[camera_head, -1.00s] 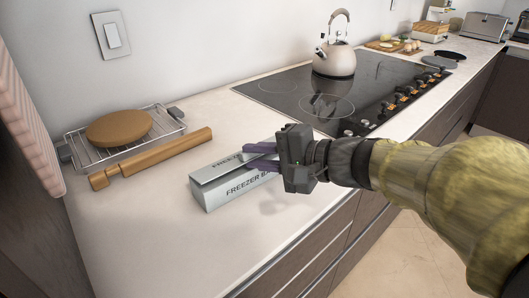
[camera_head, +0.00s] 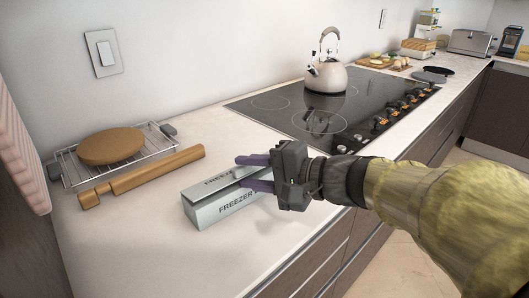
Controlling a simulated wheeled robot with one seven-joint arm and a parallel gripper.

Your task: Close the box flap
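The box (camera_head: 212,209) is a long grey-white carton with "FREEZER" lettering, lying on the counter in the head view. Its flap (camera_head: 206,188) is the top panel, also lettered, and a dark gap shows between it and the front face. My gripper (camera_head: 246,172) is at the right end of the box, with its two purple fingers spread apart and pointing left. One finger is over the flap's back right part and the other is by the upper front edge. Nothing is visibly held between them. The right end of the box is hidden behind my gripper.
A rolling pin (camera_head: 150,176) lies behind and left of the box. A wire rack (camera_head: 75,177) holds a round brown board (camera_head: 111,147). A kettle (camera_head: 326,77) stands on the black cooktop (camera_head: 290,112). The counter in front of the box is clear.

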